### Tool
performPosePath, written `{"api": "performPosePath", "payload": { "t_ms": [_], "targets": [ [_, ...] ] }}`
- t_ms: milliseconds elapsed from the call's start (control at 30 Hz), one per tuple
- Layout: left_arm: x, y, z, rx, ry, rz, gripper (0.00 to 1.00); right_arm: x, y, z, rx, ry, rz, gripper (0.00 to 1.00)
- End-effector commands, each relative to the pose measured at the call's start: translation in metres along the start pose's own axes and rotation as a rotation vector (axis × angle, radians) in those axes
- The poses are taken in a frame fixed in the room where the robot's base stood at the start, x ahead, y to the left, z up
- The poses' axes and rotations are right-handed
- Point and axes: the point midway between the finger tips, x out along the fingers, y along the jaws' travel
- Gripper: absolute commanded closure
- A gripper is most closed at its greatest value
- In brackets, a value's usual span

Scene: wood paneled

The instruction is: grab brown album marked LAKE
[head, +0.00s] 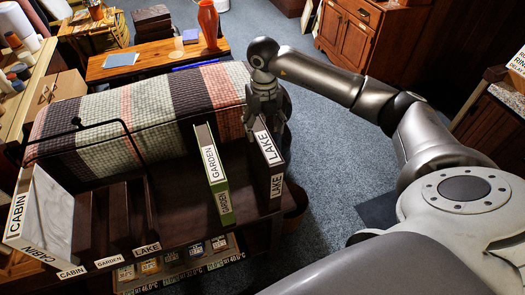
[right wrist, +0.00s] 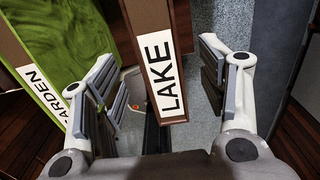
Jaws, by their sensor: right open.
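The brown album marked LAKE (head: 270,160) stands upright near the right end of the dark wooden shelf top in the head view. In the right wrist view the brown LAKE album (right wrist: 165,75) lies between the two fingers. My right gripper (head: 264,118) is at the top of this album, its fingers open on either side of it with gaps visible. The right gripper also shows in the right wrist view (right wrist: 170,90). The green album marked GARDEN (head: 214,175) stands to its left, apart from it. My left gripper is not in view.
A white marbled CABIN album (head: 45,215) stands at the far left, next to dark slots labelled CABIN, GARDEN and LAKE (head: 147,249). A striped woven roll (head: 150,115) lies behind. A wooden table (head: 150,58) with an orange vase (head: 208,24) is further back.

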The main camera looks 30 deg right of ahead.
Motion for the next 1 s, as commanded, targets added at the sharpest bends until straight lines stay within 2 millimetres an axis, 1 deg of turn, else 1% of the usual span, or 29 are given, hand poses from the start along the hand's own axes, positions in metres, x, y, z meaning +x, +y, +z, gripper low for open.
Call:
{"api": "performPosePath", "payload": {
  "t_ms": [67,167,267,367,400,500,600,767,800,1000],
  "targets": [
    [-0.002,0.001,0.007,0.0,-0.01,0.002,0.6,0.004,0.001,0.0,-0.001,0.0,0.001,0.34],
    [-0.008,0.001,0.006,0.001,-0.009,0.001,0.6,0.01,0.0,0.0,-0.002,0.002,0.001,0.34],
    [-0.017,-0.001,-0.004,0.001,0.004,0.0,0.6,0.021,0.0,0.001,-0.001,0.005,0.0,0.34],
    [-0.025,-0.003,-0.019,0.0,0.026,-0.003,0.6,0.034,0.0,0.003,-0.001,0.004,0.001,0.34],
    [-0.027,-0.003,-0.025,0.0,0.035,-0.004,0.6,0.041,0.0,0.003,-0.002,0.005,0.002,0.34],
    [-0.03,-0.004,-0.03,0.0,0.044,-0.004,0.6,0.052,0.0,0.003,-0.001,0.002,0.001,0.34],
    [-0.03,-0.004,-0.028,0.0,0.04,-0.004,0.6,0.057,0.0,0.004,-0.002,0.0,0.002,0.34],
    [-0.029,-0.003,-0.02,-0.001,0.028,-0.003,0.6,0.058,0.0,0.004,-0.002,-0.001,0.002,0.34],
    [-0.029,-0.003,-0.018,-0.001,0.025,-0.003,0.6,0.058,0.0,0.004,-0.002,-0.001,0.002,0.35],
    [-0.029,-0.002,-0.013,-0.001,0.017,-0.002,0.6,0.058,0.0,0.004,-0.002,-0.001,0.002,0.61]
  ]
}}
